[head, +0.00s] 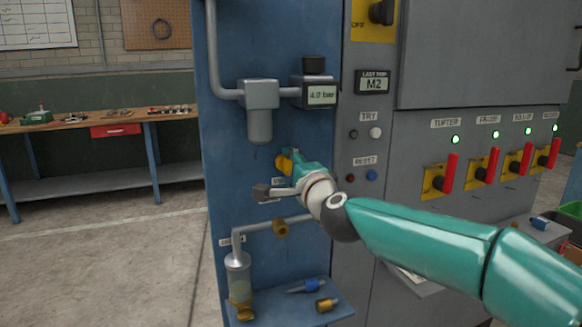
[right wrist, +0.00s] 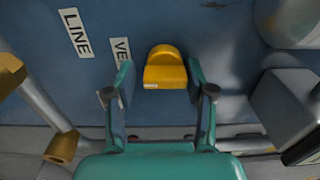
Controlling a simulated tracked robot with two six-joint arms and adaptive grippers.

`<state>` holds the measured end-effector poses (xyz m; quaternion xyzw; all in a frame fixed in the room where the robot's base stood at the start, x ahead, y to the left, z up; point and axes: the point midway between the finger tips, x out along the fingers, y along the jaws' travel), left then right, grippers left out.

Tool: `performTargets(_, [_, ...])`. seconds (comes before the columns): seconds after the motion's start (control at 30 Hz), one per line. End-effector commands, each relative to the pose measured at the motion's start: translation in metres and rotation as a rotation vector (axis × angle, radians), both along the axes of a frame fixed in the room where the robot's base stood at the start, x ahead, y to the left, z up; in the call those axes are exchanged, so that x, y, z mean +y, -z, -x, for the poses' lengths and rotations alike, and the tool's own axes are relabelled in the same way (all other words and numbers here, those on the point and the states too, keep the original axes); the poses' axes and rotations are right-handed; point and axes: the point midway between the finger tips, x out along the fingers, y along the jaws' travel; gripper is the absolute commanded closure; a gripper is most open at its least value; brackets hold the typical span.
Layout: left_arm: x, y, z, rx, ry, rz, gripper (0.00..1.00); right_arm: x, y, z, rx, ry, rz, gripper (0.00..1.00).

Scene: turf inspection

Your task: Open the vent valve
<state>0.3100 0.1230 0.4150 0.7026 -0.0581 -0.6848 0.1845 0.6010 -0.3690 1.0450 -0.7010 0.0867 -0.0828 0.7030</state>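The vent valve's yellow handle (head: 284,164) sits on the blue panel, partly hidden behind my right gripper (head: 293,167). In the right wrist view the yellow handle (right wrist: 165,72) lies between the two fingers of my right gripper (right wrist: 159,66). The fingers are spread on either side of it, with a gap at the left finger and a very narrow one, or contact, at the right. A partly covered label starting "VE" (right wrist: 121,50) is beside the left finger. My left gripper is not in view.
A "LINE" label (right wrist: 76,32) and a brass-coloured fitting (right wrist: 62,148) are at the left in the wrist view. A grey filter (head: 260,105) and a 4.0 bar gauge (head: 321,95) are above my gripper. Red levers (head: 449,173) are at the right. A low shelf (head: 305,312) holds small fittings.

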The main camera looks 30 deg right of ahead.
Motion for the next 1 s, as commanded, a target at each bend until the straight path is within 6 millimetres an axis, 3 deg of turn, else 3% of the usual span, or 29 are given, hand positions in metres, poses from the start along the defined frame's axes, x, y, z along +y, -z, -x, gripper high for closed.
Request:
performTargets(0.47, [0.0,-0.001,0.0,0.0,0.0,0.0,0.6,0.003,-0.003,0.007,-0.005,-0.004,0.002,0.36])
performTargets(1.0, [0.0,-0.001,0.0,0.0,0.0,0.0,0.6,0.025,-0.002,0.1,-0.005,-0.004,0.001,0.36])
